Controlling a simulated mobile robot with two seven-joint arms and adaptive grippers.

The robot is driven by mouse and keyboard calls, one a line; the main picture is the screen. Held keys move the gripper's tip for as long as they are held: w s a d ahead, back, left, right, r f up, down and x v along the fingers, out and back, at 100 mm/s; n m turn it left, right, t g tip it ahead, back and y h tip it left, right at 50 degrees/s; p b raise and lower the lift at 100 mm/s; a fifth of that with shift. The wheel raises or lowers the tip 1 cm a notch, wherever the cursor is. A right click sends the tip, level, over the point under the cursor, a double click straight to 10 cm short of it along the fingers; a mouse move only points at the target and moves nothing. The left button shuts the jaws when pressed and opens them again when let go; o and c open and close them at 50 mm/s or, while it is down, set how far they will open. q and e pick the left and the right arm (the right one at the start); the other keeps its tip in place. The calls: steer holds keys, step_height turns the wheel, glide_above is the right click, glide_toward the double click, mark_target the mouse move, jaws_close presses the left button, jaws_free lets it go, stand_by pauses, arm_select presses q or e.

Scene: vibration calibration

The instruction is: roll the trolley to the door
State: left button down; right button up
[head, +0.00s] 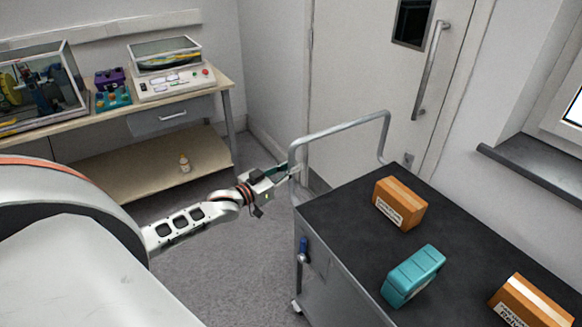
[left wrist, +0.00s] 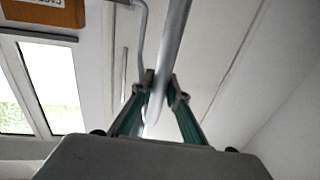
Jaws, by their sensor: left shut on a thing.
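The trolley (head: 325,212) stands at the right in the head view, with a dark top and grey sides. Its tubular push handle (head: 340,126) rises at the far end, near the door. My left gripper (head: 292,172) is shut on the handle's left upright. In the left wrist view the gripper's green-sided fingers (left wrist: 160,95) close around the grey handle tube (left wrist: 172,50). The pale door (head: 358,85) is shut behind the trolley, with a long vertical pull handle (head: 430,70) and a small dark window. My right gripper is not in view.
An orange box (head: 400,203), a teal case (head: 412,275) and another orange box (head: 530,302) lie on the trolley. A wooden bench (head: 110,120) with equipment stands at the left wall. A window sill (head: 530,175) juts out at the right. Grey floor (head: 225,255) is clear between bench and trolley.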

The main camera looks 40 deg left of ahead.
arm_select(q)
steer(key=shift+r, duration=0.1)
steer(key=c, duration=2)
jaws_free()
steer(key=shift+o, duration=0.2)
steer(key=s+a, duration=0.2)
steer(key=s, duration=0.9)
steer(key=shift+s+a, duration=0.2)
steer(key=shift+s, duration=0.2)
steer(key=s+d+f+g, duration=0.2)
steer(key=s+d+f, duration=0.4)
steer(key=d, duration=0.3)
steer(key=s+d+f+m+g, duration=0.1)
steer(key=s+d+f+g, duration=0.1)
steer(key=s+d+f, duration=0.4)
steer(key=s+d+f+m+g, duration=0.1)
steer(key=s+d+f+g, duration=0.1)
steer(key=s+d+f, duration=0.4)
steer(key=d+f, duration=0.3)
steer(key=d, duration=0.3)
steer(key=shift+s+g+y, duration=0.3)
steer(key=shift+g, duration=0.1)
